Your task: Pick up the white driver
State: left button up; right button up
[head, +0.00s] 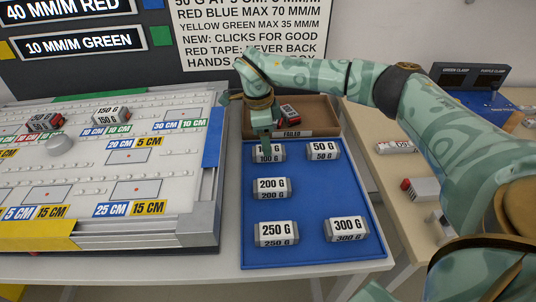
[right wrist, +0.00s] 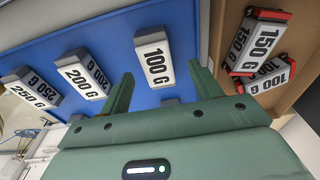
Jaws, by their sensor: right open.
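No thing in view is labelled as a white driver, and I cannot tell which one it is. Several white-faced blocks with grey ends lie on the blue tray (head: 310,256): the 100 G block (head: 277,154), 50 G block (head: 323,150), 200 G block (head: 272,187), 250 G block (head: 276,233) and 300 G block (head: 346,228). My right gripper (head: 266,146) points down over the 100 G block, partly hiding it. In the right wrist view, my open right gripper (right wrist: 162,82) has its fingertips near both sides of the 100 G block (right wrist: 154,58). My left gripper is out of view.
A brown bin (head: 322,106) marked FAILED holds red-ended blocks (right wrist: 264,42) behind the tray. A side table (head: 390,172) at right carries white pieces (head: 395,147), one red-tipped (head: 421,189).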

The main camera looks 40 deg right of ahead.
jog(key=f, duration=0.2)
jog(key=f+b, duration=0.1)
jog(key=f, duration=0.1)
jog(key=shift+s+d+f, duration=0.1)
jog(key=shift+s+d, duration=0.1)
jog(key=shift+s, duration=0.15)
jog(key=c, duration=1.1)
notch_tip(320, 180, up, 10)
jog(key=p, duration=0.4)
jog(key=s+a+r+n+t, duration=0.1)
jog(key=s+a+n, duration=0.5)
jog(key=n, duration=0.6)
jog(key=s+a+r+n+t+y, duration=0.1)
jog(key=s+a+r+n, duration=0.2)
jog(key=s+a+n, duration=0.4)
jog(key=s+n, duration=0.2)
jog(key=n, duration=0.3)
jog(key=shift+s+r, duration=0.25)
jog(key=shift+r, duration=0.15)
